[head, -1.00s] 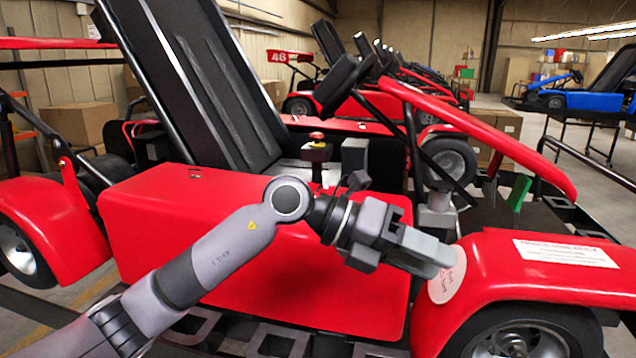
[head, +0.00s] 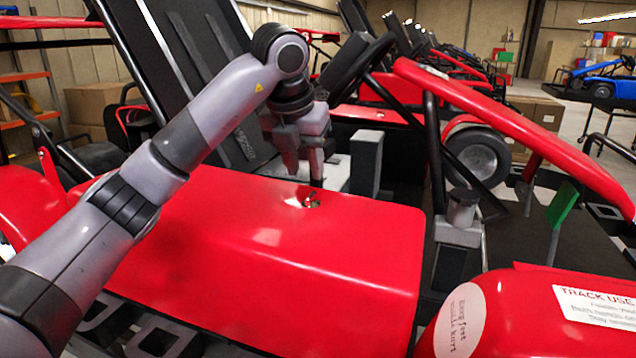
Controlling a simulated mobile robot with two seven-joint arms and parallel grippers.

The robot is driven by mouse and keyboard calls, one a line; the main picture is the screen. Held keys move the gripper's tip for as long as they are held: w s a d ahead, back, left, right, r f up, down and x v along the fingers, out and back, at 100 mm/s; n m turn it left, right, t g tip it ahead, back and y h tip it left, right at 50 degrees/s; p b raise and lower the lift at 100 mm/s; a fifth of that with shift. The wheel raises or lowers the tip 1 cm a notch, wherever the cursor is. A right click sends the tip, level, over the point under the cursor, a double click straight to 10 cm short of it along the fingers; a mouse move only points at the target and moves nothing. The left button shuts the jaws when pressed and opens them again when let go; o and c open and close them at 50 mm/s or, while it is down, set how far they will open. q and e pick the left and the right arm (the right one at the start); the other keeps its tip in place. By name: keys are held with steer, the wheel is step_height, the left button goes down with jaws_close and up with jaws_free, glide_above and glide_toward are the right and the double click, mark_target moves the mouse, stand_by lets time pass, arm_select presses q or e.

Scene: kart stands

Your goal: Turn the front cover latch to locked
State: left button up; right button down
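The front cover latch (head: 312,201) is a small metal piece on the top of the red side cover (head: 330,255), toward its right end. Its exact turn is too small to tell. I cannot tell whether a fingertip touches the latch. My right gripper is not in view.
The kart's black seat (head: 195,55) rises behind my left arm. The steering wheel (head: 355,68) and a red bar (head: 500,125) stand to the right. A grey block (head: 366,165) stands close behind the cover. A red fender (head: 535,310) is at the front right.

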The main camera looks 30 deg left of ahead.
mark_target(310, 195)
arm_select(q)
steer(key=shift+p+x, duration=0.4)
steer(key=shift+x, duration=2.7)
steer(key=shift+s, duration=0.1)
jaws_close()
